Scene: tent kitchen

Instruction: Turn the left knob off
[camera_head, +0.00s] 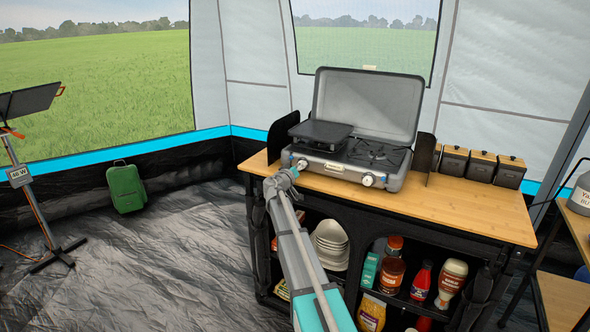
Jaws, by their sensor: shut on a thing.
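A grey two-burner camping stove (333,168) with its lid up stands on the wooden worktop. Its right knob (368,180) is in plain view on the front panel. My arm reaches up from the bottom middle, and my gripper (298,168) is at the left end of the stove's front. My gripper is shut on the left knob (302,164), which is mostly hidden by the fingers. The angle of the left knob cannot be made out.
A dark griddle plate (320,133) covers the left burner. Dark canisters (482,166) stand at the right of the worktop (450,208). Bowls (331,243) and bottles fill the shelves below. Open floor lies to the left, with a green suitcase (126,188).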

